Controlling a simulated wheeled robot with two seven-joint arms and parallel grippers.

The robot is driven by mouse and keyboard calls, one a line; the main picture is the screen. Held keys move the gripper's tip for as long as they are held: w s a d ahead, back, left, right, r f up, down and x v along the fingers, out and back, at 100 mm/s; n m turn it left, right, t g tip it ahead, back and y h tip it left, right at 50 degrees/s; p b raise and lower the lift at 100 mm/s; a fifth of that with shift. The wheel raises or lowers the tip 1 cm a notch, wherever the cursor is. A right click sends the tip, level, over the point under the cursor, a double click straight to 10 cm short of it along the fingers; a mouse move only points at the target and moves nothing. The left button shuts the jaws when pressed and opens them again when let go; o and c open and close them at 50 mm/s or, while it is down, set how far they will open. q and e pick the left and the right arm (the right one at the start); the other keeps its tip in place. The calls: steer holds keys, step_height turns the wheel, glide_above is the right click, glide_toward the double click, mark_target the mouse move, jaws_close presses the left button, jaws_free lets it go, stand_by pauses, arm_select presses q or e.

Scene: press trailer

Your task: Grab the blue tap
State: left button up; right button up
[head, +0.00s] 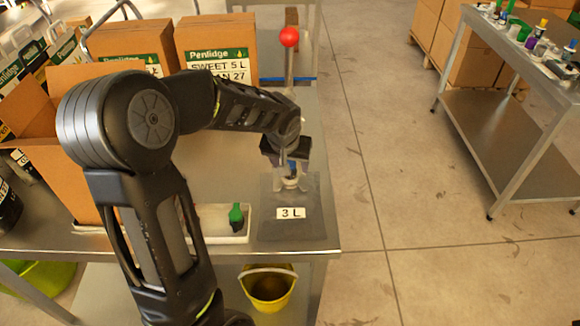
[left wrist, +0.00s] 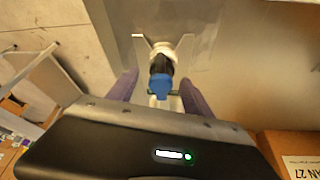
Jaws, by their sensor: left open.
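The blue tap (left wrist: 161,89) is in the left wrist view, its blue end toward the camera and a dark part behind it, at a pale holder. In the head view only a small blue bit of the tap (head: 292,165) shows under my left wrist; the rest is hidden. My left gripper (head: 291,178) points down over the press stand. In the left wrist view its two fingers (left wrist: 158,90) are apart, one on each side of the tap. I cannot tell whether they touch it. My right gripper is not in view.
A lever with a red ball (head: 289,37) rises behind my wrist. A grey plate labelled 3 L (head: 262,228) lies in front. A white tray (head: 215,239) with a green tap (head: 236,214) is to the left. Cardboard boxes (head: 218,35) stand behind. A yellow bucket (head: 268,289) is below.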

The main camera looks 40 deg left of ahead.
arm_select(q)
steer(key=shift+c, duration=0.2)
stand_by(0.4)
jaws_close()
stand_by(0.4)
